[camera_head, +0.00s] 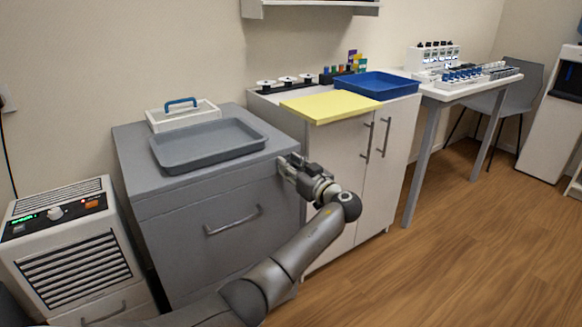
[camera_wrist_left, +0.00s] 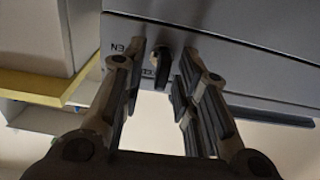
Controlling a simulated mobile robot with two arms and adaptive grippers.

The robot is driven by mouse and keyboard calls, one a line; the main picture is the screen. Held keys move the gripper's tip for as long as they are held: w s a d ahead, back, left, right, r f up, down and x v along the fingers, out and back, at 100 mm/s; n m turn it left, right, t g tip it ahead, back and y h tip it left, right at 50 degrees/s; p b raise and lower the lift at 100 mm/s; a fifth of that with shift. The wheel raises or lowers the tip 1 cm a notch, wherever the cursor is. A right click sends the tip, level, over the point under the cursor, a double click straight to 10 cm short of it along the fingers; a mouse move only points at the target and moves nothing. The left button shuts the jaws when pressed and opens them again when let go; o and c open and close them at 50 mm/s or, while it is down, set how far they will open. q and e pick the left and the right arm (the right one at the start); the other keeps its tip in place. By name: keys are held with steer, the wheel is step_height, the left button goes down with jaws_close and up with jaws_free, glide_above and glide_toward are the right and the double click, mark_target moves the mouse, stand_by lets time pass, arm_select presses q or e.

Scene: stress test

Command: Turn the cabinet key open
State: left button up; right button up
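The grey cabinet (camera_head: 165,205) stands at the centre left, with a bar handle on its front. My left gripper (camera_head: 287,166) is at the upper right corner of that front. In the left wrist view, the dark key (camera_wrist_left: 162,62) sticks out from the grey cabinet face (camera_wrist_left: 215,50), between the two open fingers (camera_wrist_left: 163,75). Gaps show on both sides of the key. Partly hidden lettering is beside it. In the head view my gripper hides the key. My right gripper is not in view.
A grey tray (camera_head: 206,164) and a white caddy with a blue handle (camera_head: 183,116) sit on the cabinet. A white cabinet (camera_head: 340,160) with a yellow board (camera_head: 330,105) and a blue tray (camera_head: 375,84) stands close on the right. A vented unit (camera_head: 75,265) stands left.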

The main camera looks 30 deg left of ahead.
arm_select(q)
jaws_close()
steer(key=shift+m, duration=0.4)
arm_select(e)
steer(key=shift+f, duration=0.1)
arm_select(q)
steer(key=shift+w+d+m, duration=0.1)
steer(key=shift+m, duration=0.8)
steer(key=shift+m+p, duration=0.35)
steer(key=shift+m, duration=0.55)
steer(key=shift+w+d+f+m+p, duration=0.15)
steer(key=shift+m+p, duration=0.75)
steer(key=shift+m, duration=1.35)
steer(key=shift+w+a+f+m+p, duration=0.15)
steer(key=shift+m+p, duration=0.8)
steer(key=shift+m, duration=1.35)
steer(key=shift+d+f+m+p, duration=0.2)
steer(key=shift+m+p, duration=0.7)
steer(key=shift+m, duration=1.35)
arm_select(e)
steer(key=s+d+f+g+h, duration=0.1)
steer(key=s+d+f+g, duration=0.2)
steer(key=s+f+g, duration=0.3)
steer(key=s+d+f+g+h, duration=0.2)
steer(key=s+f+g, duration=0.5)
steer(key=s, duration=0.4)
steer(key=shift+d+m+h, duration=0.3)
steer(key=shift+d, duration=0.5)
